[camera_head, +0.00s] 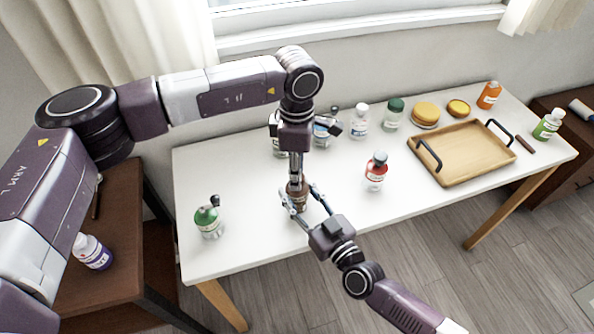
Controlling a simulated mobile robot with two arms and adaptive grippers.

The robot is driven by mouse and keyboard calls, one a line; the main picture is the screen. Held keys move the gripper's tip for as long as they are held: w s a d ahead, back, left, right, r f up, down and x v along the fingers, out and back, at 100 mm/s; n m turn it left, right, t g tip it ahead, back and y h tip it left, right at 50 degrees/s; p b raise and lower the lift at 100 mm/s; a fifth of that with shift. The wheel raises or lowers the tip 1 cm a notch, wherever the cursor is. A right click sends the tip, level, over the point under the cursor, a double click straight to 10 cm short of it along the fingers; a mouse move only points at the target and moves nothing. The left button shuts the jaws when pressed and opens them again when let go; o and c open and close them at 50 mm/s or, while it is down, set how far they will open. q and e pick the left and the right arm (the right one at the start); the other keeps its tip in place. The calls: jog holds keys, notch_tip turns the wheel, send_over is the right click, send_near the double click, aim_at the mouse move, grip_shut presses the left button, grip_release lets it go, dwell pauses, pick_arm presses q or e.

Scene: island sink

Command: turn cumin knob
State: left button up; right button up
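A small brown bottle (297,194) stands upright near the front edge of the white table; its label is too small to read, so I cannot confirm it is the cumin. My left gripper (296,174) points straight down over it, fingers close together around its top, which they mostly hide. My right gripper (302,194) reaches in from the lower right, with a finger on each side of the bottle's body.
A green grinder-like bottle (208,222) stands left on the white table (250,240). Several jars line the back. A wooden tray (461,153) with black handles is at the right. Clear table surrounds the brown bottle's left and right.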

pick_arm(q)
jog(key=shift+o, duration=1.4)
jog(key=shift+r, duration=0.1)
notch_tip(320, 180, up, 12)
notch_tip(320, 180, down, 12)
jog(key=n, duration=2.1)
jog(key=shift+f+n, duration=0.25)
jog(key=shift+n, duration=0.05)
jog(key=shift+c, duration=0.7)
